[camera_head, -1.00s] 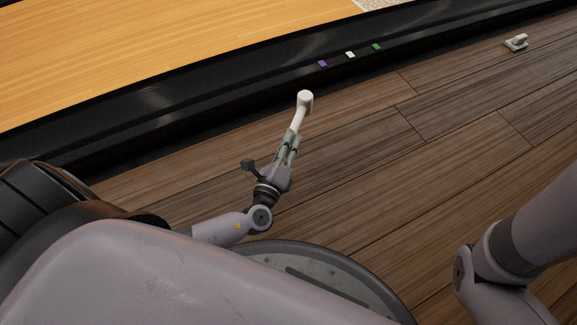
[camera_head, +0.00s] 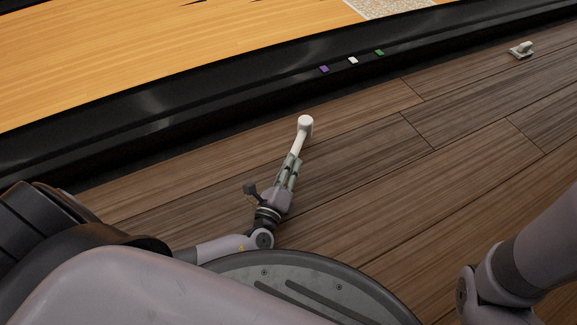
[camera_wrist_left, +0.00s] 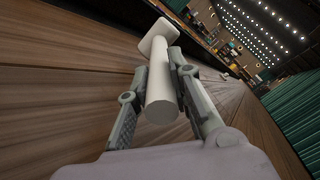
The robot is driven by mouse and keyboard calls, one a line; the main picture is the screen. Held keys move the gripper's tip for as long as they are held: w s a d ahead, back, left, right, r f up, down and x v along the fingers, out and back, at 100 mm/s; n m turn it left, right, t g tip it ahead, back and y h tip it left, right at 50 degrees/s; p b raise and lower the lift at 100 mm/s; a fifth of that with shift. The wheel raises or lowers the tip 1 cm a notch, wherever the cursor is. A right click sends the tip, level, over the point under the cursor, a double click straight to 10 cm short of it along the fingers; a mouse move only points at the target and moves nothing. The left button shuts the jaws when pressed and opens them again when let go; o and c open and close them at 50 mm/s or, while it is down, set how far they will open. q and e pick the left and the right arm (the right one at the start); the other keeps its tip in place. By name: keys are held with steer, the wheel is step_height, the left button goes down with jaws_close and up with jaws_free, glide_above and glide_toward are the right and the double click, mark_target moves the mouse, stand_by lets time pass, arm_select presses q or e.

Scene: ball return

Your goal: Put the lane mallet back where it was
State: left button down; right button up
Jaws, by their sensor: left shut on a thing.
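The white lane mallet (camera_head: 305,125) is in my left gripper (camera_head: 291,166) in the head view, its head pointing away from me, up the picture. In the left wrist view, my left gripper (camera_wrist_left: 155,95) is shut on the handle of the mallet (camera_wrist_left: 163,97), with one finger on each side. The handle's round end faces the camera and the mallet's head is at the far end. In the head view the mallet shows against the wooden floor, short of the black ledge; its height above the floor is hard to tell. My right gripper is outside the frames.
A black ledge (camera_head: 230,90) borders the pale lane (camera_head: 160,45). Purple (camera_head: 324,69), white (camera_head: 353,60) and green (camera_head: 379,52) small blocks or markers lie along it. A small pale object (camera_head: 521,50) sits on the floor (camera_head: 400,175) at the far right. The middle floor is clear.

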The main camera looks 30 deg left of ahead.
arm_select(q)
steer(key=shift+f, duration=0.5)
steer(key=c, duration=1.5)
jaws_free()
steer(key=shift+o, duration=0.2)
